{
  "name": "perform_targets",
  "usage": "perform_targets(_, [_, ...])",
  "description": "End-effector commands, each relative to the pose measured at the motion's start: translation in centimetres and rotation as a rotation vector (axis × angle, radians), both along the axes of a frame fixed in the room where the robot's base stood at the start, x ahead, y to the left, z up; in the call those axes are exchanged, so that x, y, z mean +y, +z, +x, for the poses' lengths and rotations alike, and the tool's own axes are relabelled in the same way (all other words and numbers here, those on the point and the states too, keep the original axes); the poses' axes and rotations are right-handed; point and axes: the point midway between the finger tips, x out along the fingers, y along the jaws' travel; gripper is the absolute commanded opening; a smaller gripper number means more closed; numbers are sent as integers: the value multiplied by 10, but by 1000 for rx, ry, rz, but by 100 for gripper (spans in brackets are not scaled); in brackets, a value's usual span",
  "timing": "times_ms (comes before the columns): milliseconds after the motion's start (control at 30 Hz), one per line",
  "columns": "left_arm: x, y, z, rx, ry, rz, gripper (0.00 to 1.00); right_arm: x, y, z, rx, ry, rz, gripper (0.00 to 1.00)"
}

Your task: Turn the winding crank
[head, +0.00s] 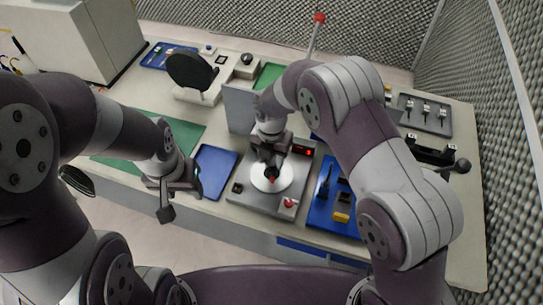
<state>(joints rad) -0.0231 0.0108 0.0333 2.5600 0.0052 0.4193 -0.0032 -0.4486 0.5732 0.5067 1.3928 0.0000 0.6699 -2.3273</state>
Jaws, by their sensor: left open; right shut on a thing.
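A grey winding unit (246,201) sits at the bench's front middle, with a round white disc (286,184) on top and a small red display (303,151) at its back right. My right gripper (271,174) reaches down over the disc and is shut on a small dark part with a bit of red, apparently the winding crank's handle; the fingers hide most of it. My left gripper (168,201) is open and empty at the bench's front edge, left of the unit and apart from it.
A blue tray (214,170) lies left of the unit, and a blue tray with tools (322,214) lies right of it. A grey upright panel (238,108) stands behind. A black device (433,154) and a grey tray (425,114) are at the right. A green mat (188,131) is partly clear.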

Motion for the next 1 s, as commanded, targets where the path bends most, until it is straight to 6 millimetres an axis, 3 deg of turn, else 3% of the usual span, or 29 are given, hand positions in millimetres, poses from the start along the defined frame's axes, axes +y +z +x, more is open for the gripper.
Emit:
perform_targets(400, [0,0,0,0,0,0,53,1,2,2,-6,140,2,12])
perform_targets(1000, [0,0,0,0,0,0,53,1,2,2,-7,183,3,12])
